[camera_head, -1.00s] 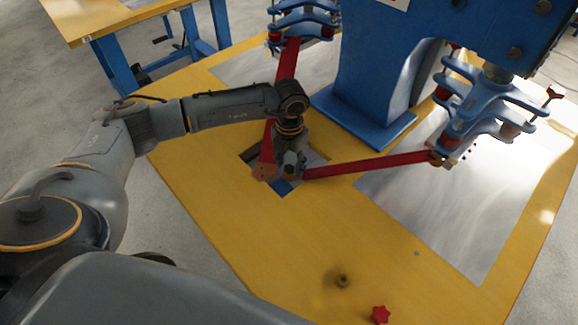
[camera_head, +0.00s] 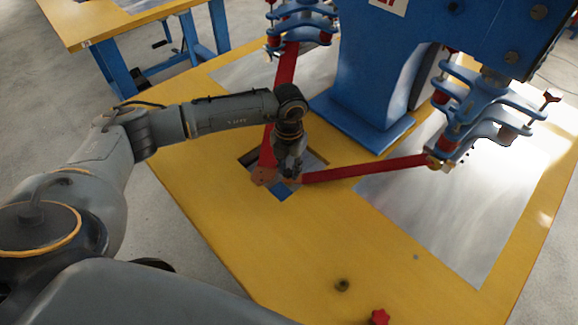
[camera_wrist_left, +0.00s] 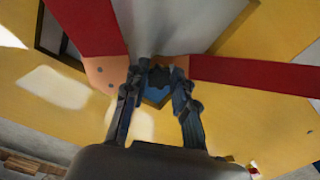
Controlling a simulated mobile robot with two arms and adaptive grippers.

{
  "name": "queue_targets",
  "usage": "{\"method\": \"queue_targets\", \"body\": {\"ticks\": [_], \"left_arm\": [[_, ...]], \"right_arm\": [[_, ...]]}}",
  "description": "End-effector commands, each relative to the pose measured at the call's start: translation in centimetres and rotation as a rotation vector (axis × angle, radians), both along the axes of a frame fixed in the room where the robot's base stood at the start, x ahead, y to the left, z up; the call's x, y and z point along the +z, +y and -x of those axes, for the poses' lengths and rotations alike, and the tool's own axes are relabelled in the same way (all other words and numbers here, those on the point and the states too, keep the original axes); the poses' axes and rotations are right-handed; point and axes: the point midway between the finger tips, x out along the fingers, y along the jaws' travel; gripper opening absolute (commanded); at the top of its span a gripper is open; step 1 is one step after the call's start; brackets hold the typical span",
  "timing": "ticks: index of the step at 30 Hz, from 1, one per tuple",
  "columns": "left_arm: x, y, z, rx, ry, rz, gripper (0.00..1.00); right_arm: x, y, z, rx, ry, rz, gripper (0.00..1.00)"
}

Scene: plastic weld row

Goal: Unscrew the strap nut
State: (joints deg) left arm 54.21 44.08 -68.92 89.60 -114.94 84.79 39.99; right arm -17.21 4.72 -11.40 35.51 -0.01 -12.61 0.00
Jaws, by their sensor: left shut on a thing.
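The strap nut (camera_wrist_left: 160,75) shows in the left wrist view as a small dark, knob-like piece between the two fingers. My left gripper (camera_head: 291,175) points down over the opening in the table where the two red straps come together, and it is shut on the nut. The left red strap (camera_head: 286,70) and the right red strap (camera_head: 365,167) have copper-coloured ends (camera_wrist_left: 106,74) beside the fingers. In the head view the gripper hides the nut. I cannot tell how far the nut is threaded. My right gripper is not in view.
The yellow table (camera_head: 230,220) has a rectangular opening under the strap ends. A blue machine column (camera_head: 365,90) stands behind, with blue clamp assemblies (camera_head: 490,105) at right. A small brown piece (camera_head: 342,285) and a red star knob (camera_head: 379,317) lie at the front.

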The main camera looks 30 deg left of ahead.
Motion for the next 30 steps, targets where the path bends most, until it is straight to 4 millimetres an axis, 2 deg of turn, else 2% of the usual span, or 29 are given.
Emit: {"method": "queue_targets", "body": {"ticks": [12,27,30], "left_arm": [[0.4,0.1,0.3,0.651,0.005,0.001,0.00],[0.5,0.2,0.6,1.460,0.008,-0.001,0.00],[0.4,0.2,0.6,1.571,0.008,-0.001,0.00]], "right_arm": [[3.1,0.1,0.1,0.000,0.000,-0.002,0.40],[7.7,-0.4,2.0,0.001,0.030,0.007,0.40],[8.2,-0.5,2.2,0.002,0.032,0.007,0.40]]}}
